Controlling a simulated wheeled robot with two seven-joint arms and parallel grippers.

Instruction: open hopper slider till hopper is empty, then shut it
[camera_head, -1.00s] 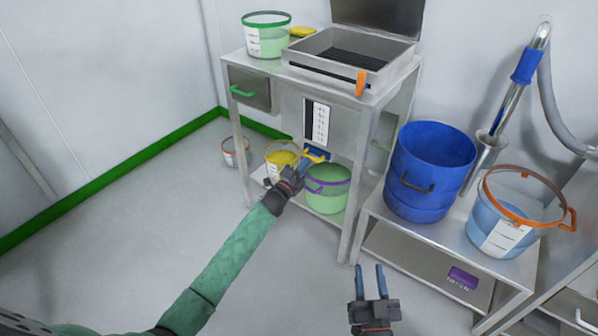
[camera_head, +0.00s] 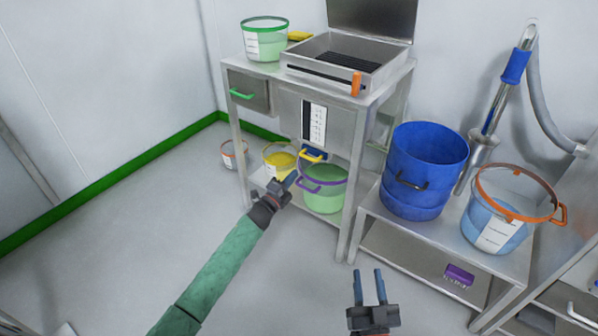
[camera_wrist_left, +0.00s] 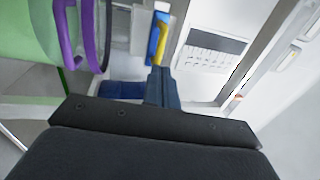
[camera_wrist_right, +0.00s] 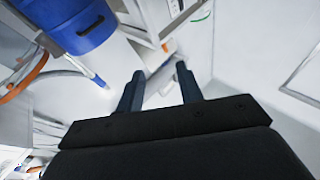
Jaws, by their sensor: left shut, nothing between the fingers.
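The hopper is a steel box (camera_head: 349,120) under the bench top, with a tall level window (camera_head: 314,122). The window's left strip looks dark along most of its length. The slider's yellow handle (camera_head: 312,156) sits on a blue piece at the hopper's lower front; it also shows in the left wrist view (camera_wrist_left: 163,38). I cannot tell how far the slider is drawn out. My left gripper (camera_head: 292,178) is shut and empty, in front of and below the handle, seemingly apart from it. My right gripper (camera_head: 368,287) is open and empty, away from the hopper.
A purple-rimmed bucket (camera_head: 326,194) with green content stands below the hopper, close to my left gripper. A yellow-filled bucket (camera_head: 279,163) stands beside it. A blue drum (camera_head: 424,172) and an orange-rimmed bucket (camera_head: 500,222) occupy the right table. The front floor is clear.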

